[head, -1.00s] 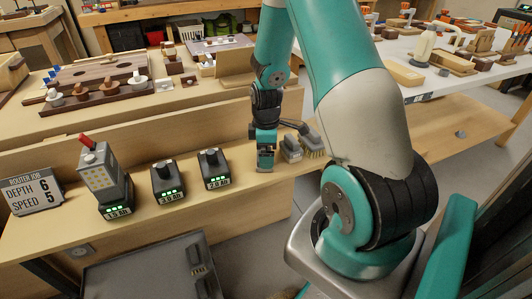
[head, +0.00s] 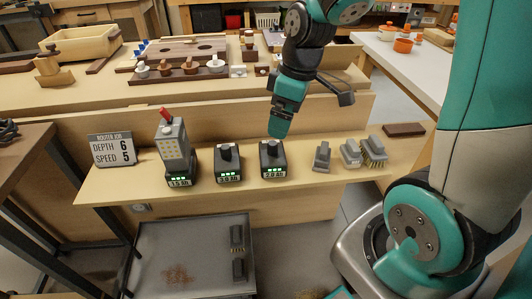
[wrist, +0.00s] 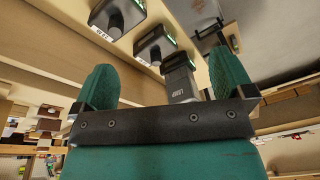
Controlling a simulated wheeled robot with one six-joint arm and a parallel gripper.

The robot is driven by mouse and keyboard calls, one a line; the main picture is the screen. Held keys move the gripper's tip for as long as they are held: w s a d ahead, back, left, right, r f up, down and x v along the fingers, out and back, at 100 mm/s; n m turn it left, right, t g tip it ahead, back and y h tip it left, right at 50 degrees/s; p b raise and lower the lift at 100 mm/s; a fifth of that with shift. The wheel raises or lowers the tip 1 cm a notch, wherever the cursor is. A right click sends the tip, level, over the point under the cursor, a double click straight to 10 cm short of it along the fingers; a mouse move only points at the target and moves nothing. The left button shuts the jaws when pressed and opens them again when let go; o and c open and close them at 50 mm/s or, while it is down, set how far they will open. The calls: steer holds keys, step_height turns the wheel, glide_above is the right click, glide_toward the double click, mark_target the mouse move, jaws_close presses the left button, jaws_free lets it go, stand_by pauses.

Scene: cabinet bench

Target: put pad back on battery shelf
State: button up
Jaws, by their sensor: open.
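The battery shelf (head: 120,187) is the pale wood ledge with three batteries. A small grey-handled tool (head: 323,156) stands on it, right of the batteries; it may be the pad, but I cannot tell for sure. A grey tool with a pale base (head: 349,153) and a bristled brush (head: 374,152) stand close to its right. A flat brown block (head: 404,129) lies at the shelf's right end. My gripper (head: 279,125) is open and empty, above the shelf behind the rightmost battery (head: 272,158). Its teal fingers (wrist: 165,88) are spread in the wrist view.
A work lamp (head: 173,145) stands on the left battery, next to the middle battery (head: 228,163) and a sign (head: 112,150). The bench above carries wooden parts.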

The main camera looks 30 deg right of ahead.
steer(key=s+a+r+y, duration=0.1)
steer(key=s+a+r, duration=0.2)
steer(key=s+a, duration=0.4)
steer(key=s+a+r+g+y, duration=0.1)
steer(key=s+a+r, duration=0.3)
steer(key=s+a, duration=0.3)
steer(key=shift+s+a+m, duration=0.3)
steer(key=shift+s+a, duration=0.1)
steer(key=shift+a, duration=0.35)
